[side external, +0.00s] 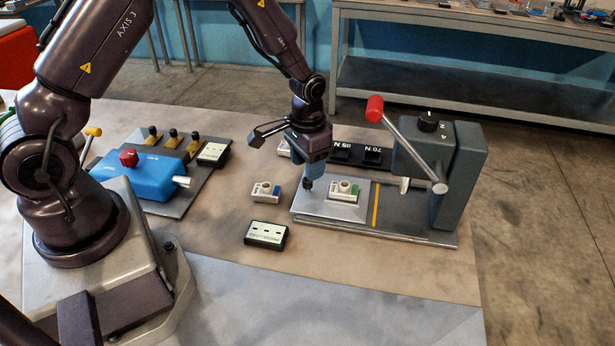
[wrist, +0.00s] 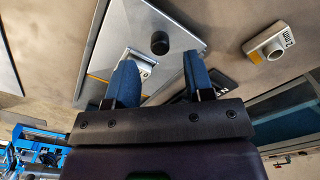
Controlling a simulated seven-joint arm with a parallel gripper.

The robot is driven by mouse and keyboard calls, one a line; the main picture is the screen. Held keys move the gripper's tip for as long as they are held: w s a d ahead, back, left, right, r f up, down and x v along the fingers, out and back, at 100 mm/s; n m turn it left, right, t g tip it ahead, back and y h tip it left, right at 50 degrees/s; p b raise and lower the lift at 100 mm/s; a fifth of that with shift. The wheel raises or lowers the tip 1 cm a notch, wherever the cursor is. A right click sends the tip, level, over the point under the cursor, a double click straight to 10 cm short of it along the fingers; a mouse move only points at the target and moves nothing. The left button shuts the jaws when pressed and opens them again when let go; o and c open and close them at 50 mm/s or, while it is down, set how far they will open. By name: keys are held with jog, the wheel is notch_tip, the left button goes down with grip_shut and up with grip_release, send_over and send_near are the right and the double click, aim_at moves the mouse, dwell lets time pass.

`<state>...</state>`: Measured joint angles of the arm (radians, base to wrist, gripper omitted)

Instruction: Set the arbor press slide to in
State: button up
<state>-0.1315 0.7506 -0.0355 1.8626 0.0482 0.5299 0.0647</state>
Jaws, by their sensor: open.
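The arbor press (side external: 460,175) stands at the right, with a lever ending in a red knob (side external: 374,108). Its silver slide plate (side external: 302,211) sits out to the left of the press body, left of an orange line (side external: 376,204). A white and green part (side external: 343,190) rests on the plate. A black knob (side external: 307,186) stands near the plate's left end; the wrist view shows it too (wrist: 159,42). My gripper (side external: 312,176) is open, pointing down at the knob.
A blue fixture (side external: 148,180) stands further left. The table front is clear.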

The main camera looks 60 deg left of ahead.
jog(key=shift+f, duration=2.15)
jog(key=shift+c, duration=0.4)
grip_shut()
